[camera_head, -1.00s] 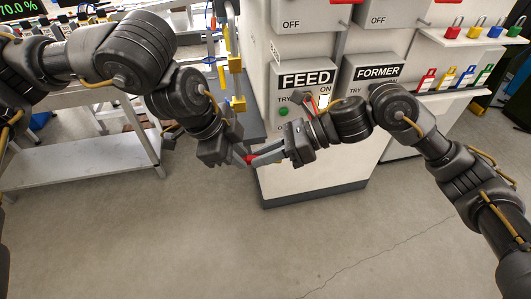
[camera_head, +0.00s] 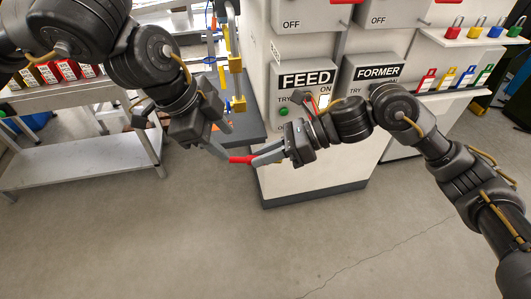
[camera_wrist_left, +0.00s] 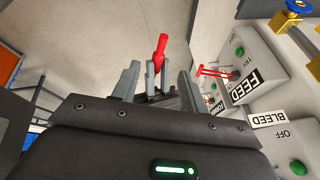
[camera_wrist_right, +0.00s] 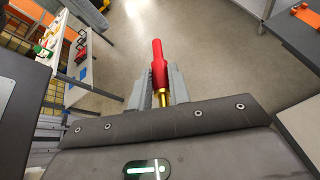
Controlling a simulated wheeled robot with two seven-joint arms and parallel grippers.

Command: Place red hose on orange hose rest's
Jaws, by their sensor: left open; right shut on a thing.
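A short red hose piece (camera_head: 241,159) is between the two grippers in the head view. My right gripper (camera_head: 258,158) is shut on it. In the right wrist view the red hose (camera_wrist_right: 158,58) points away from the fingers, with a brass end between them. My left gripper (camera_head: 226,143) is open, its fingers near the hose's left end. In the left wrist view its fingers are spread, with the red hose (camera_wrist_left: 161,46) ahead. An orange piece (camera_wrist_right: 308,13) lies on a grey surface in the right wrist view; I cannot tell if it is a hose rest.
The machine cabinet with the FEED panel (camera_head: 307,80) stands close behind the right gripper. Brass and yellow fittings (camera_head: 236,65) hang beside it. A grey shelf cart (camera_head: 85,160) is at the left. Padlocks (camera_head: 467,30) sit on a shelf at right. The floor in front is clear.

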